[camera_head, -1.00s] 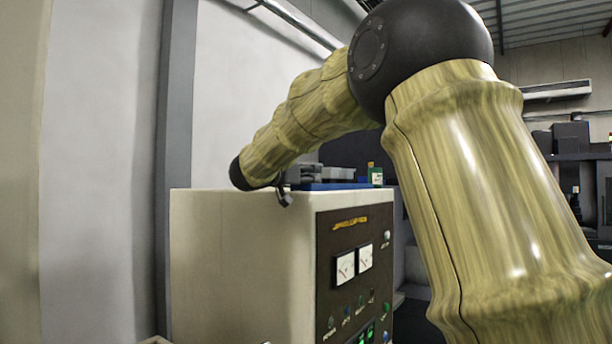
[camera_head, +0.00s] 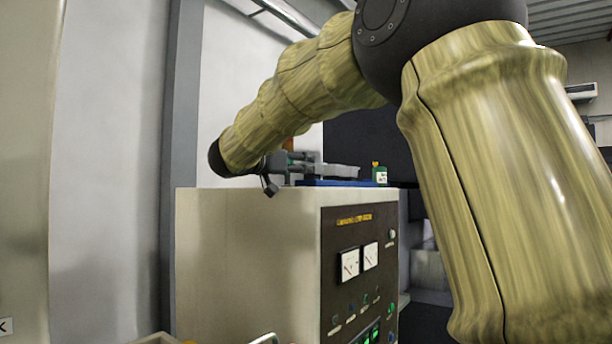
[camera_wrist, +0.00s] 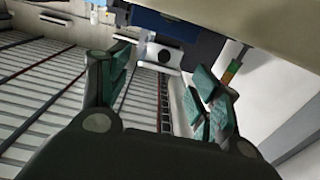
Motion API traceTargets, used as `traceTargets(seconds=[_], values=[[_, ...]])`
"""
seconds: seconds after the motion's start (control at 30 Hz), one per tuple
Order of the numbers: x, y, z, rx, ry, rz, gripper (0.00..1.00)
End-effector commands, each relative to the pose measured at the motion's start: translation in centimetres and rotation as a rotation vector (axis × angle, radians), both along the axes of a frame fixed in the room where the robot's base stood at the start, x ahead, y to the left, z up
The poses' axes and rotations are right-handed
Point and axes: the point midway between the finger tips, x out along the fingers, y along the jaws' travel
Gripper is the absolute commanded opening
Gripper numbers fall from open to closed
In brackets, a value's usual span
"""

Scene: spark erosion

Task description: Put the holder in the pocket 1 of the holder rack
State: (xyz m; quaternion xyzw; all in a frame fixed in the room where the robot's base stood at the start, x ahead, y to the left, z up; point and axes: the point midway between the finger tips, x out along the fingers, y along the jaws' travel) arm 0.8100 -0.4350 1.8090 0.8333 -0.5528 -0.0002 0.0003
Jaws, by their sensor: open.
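In the wrist view, my gripper (camera_wrist: 160,68) is open, its teal-padded fingers apart and nothing clamped between them. In the head view, my gripper (camera_head: 272,174) is just above the top of the cream cabinet (camera_head: 245,240), beside a blue tray or mat (camera_head: 335,183). Grey items (camera_head: 340,171) are on or above the blue surface. I cannot make out the holder rack or its pocket 1.
An orange-and-green tool (camera_wrist: 233,68) is close beside the right finger in the wrist view. The cabinet's front carries meters (camera_head: 349,264) and knobs. A wall is behind on the left.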

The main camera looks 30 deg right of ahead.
Motion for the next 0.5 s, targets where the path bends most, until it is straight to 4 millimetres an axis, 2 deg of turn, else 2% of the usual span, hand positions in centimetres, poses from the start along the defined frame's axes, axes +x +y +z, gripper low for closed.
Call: traceTargets(seconds=[0.2, 0.5], values=[[-1.3, 3.1, -0.2, 0.0, -0.002, 0.0, 0.64], [-1.9, 4.5, 0.0, 0.0, 0.0, 0.0, 0.64]])
